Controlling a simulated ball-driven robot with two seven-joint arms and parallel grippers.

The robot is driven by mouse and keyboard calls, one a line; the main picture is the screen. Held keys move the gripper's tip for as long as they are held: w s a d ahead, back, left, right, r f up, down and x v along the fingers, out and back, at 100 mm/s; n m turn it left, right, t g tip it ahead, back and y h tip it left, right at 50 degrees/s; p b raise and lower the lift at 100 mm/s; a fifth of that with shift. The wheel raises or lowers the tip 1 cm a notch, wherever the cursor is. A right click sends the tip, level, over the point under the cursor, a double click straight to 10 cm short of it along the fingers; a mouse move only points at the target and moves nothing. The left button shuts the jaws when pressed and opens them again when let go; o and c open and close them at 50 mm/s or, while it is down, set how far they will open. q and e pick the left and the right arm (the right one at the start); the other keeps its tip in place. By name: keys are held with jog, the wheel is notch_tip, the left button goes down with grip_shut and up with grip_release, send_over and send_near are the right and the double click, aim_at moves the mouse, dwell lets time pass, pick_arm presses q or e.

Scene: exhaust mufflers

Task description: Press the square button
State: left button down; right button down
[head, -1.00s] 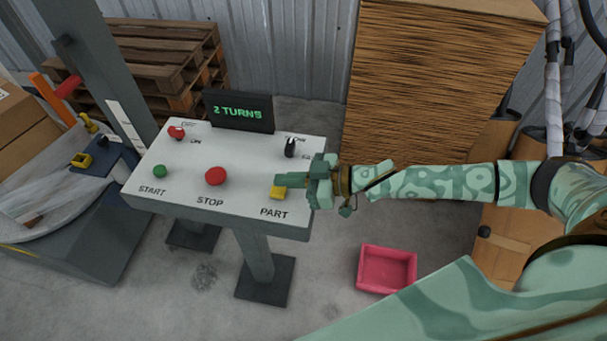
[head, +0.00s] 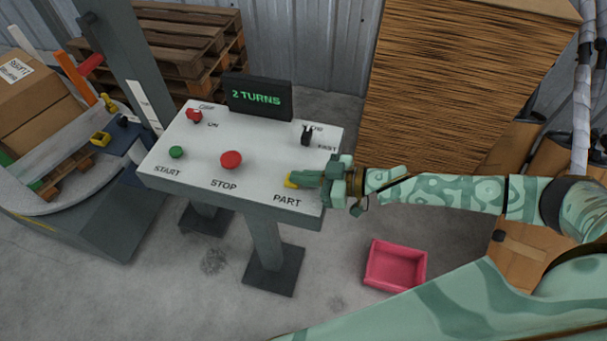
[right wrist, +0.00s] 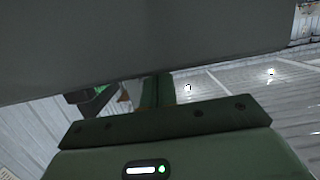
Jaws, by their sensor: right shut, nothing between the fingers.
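The square button is the yellow one (head: 290,181) above the word PART, at the right front of the white control panel (head: 255,180). My right gripper (head: 300,178) is shut and empty. Its fingertips are at the yellow button and partly cover it in the head view; I cannot tell whether they touch it or press it down. In the right wrist view the shut fingers (right wrist: 157,90) reach up to a large grey surface that fills the top and hides their tips. My left gripper is not in view.
The panel also bears a green START button (head: 176,152), a red STOP button (head: 231,159), a red knob (head: 194,115) and a black switch (head: 307,136). A display (head: 259,97) reads 2 TURNS. A pink bin (head: 396,266) lies on the floor at the right.

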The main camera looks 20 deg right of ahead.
jog(key=shift+s+f, duration=0.25)
jog(key=shift+f, duration=0.3)
jog(key=r+p, duration=0.1)
jog(key=r, duration=0.1)
jog(key=r+p, duration=0.1)
jog(key=p, duration=0.1)
jog(key=r+p, duration=0.2)
jog(key=shift+d+r, duration=0.25)
jog(key=shift+r, duration=0.1)
jog(key=v, duration=0.9)
jog(key=shift+d+f, duration=0.15)
